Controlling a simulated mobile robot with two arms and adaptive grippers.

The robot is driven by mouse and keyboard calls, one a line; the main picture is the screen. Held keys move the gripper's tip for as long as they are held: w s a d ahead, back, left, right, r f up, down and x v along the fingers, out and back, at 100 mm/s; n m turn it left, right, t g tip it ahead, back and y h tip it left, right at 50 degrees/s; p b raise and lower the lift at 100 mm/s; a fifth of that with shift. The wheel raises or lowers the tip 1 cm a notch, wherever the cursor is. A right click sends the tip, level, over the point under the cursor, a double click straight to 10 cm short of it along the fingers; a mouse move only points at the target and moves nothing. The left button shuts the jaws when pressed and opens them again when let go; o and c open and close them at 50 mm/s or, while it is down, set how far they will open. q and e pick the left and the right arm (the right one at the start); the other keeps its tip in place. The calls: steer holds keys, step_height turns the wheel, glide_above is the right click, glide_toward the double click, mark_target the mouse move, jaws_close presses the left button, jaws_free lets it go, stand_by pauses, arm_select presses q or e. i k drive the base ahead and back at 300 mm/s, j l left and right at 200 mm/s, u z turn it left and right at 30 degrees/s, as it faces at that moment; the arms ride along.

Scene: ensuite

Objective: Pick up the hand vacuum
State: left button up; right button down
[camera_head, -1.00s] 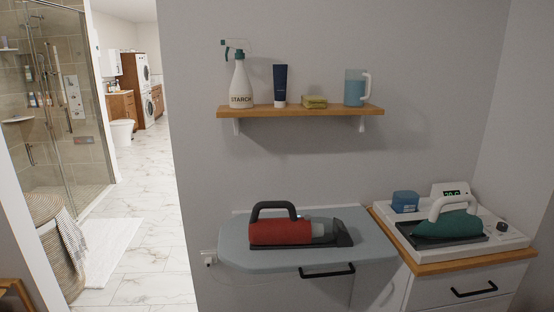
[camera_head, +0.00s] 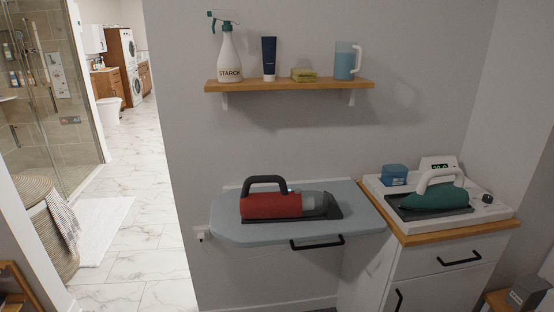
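The hand vacuum (camera_head: 272,205) has a red body, a dark looped handle on top and a greyish clear nose pointing right. It lies on a dark base on the blue-grey ironing board (camera_head: 235,232), which juts from the wall in the lower middle of the head view. Neither of my grippers shows in this view.
A wooden shelf (camera_head: 290,86) above holds a starch bottle (camera_head: 229,55), a tube and a jug. Open marble floor (camera_head: 140,240) lies left, near a wicker basket (camera_head: 50,225).

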mark_target(284, 205)
steer(key=z, duration=0.4)
steer(key=i+j+z, duration=0.15)
steer(key=j+z, duration=0.5)
steer(key=i+j+z, duration=0.1)
steer(key=j+z, duration=0.2)
steer(key=j, duration=0.15)
